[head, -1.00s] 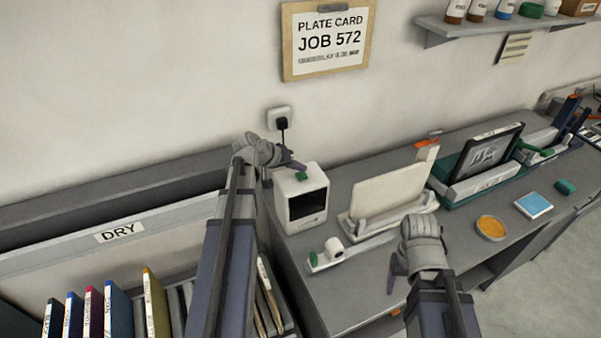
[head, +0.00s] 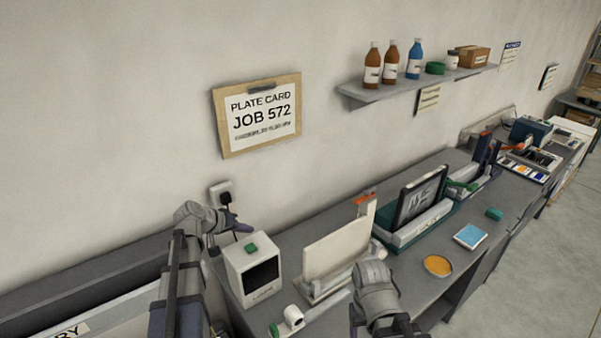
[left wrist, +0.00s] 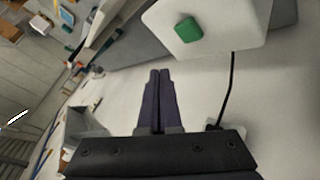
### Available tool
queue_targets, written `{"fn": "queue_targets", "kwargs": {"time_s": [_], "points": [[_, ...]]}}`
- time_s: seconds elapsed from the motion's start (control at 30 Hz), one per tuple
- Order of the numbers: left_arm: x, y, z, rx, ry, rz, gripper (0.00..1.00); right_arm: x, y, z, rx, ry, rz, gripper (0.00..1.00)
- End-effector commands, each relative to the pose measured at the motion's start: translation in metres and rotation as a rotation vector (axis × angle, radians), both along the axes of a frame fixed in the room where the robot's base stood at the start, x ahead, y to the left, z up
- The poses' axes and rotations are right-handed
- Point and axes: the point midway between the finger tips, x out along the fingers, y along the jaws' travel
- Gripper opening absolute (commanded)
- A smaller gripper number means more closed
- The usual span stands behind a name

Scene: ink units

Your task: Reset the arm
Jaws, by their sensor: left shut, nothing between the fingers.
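My left gripper (head: 246,228) is at the near end of the bench, beside the wall socket and just behind the top of a white box with a dark front (head: 252,274). Its dark fingers (left wrist: 160,76) lie together in the left wrist view, with nothing between them. The box's green button (left wrist: 188,29) shows there, apart from the fingertips. My right gripper (head: 356,318) hangs over the bench's front edge at the lower middle of the head view. Its fingers are mostly hidden by its own wrist, so its opening cannot be told.
A cream panel (head: 336,248) stands upright in a light holder between my arms. A dark framed screen (head: 420,197) stands in a green tray further along. An orange disc (head: 438,265) and a blue pad (head: 470,236) lie near the front edge. A bottle shelf (head: 400,91) is above.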

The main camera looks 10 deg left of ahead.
Motion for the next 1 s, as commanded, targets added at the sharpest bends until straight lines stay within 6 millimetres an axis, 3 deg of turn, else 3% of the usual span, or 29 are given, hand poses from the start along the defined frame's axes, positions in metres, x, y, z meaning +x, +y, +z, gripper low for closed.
{"fn": "queue_targets", "kwargs": {"time_s": [0.13, 0.27, 0.4, 0.6, 0.8, 1.0], "points": [[-0.008, -0.031, -0.022, 0.019, 0.044, -0.051, 0.00, 0.000, 0.000, -0.015, 0.000, 0.000, 0.001, 0.65], [-0.033, -0.096, -0.069, 0.083, 0.153, -0.169, 0.00, 0.000, 0.000, -0.044, 0.000, 0.000, 0.002, 0.65], [-0.080, -0.168, -0.124, 0.200, 0.302, -0.311, 0.00, 0.000, 0.000, -0.078, -0.001, -0.001, 0.004, 0.65], [-0.152, -0.234, -0.185, 0.409, 0.478, -0.458, 0.00, 0.000, 0.000, -0.122, -0.001, -0.001, 0.007, 0.65], [-0.204, -0.259, -0.217, 0.596, 0.575, -0.524, 0.00, 0.000, 0.000, -0.150, -0.002, -0.002, 0.009, 0.65], [-0.224, -0.265, -0.225, 0.684, 0.606, -0.539, 0.00, 0.001, 0.000, -0.159, -0.002, -0.002, 0.010, 0.65]]}}
